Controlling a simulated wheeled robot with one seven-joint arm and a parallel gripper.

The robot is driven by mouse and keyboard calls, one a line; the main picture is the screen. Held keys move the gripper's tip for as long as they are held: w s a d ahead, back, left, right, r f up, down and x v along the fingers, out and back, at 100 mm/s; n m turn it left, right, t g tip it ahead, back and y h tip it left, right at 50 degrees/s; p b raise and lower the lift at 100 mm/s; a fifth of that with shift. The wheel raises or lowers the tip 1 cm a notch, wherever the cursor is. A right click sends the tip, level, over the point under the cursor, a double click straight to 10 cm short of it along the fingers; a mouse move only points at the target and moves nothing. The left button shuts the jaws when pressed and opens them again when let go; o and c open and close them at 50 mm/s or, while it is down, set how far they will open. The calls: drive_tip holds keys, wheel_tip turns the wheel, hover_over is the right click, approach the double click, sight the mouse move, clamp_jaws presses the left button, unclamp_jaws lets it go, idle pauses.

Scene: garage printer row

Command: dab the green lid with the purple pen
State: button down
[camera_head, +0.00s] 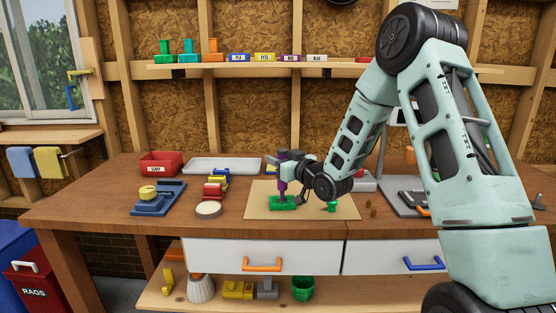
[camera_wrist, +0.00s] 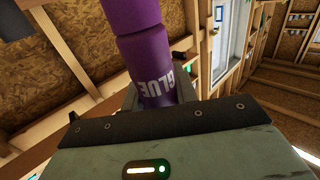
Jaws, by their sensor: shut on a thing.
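The purple pen (camera_head: 282,187) is upright in my gripper (camera_head: 288,170), over the tan mat (camera_head: 255,208). The wrist view shows the pen (camera_wrist: 140,35) close up, with the word GLUE on its barrel. My gripper is shut on the pen. A flat green piece, seemingly the green lid (camera_head: 290,204), lies on the mat directly below the pen. The pen's lower end is at or just above it; I cannot tell whether they touch. A smaller green piece (camera_head: 332,206) stands on the mat to the right.
A blue stand (camera_head: 158,198), a red bin (camera_head: 160,163), a white tray (camera_head: 222,166) and a round pale disc (camera_head: 208,209) sit left on the workbench (camera_head: 110,205). A grey plate (camera_head: 400,200) lies to the right. The front-left mat is clear.

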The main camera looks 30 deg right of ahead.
drive_tip(key=shift+r+p, duration=0.35)
drive_tip(key=shift+r, duration=0.15)
idle(0.7)
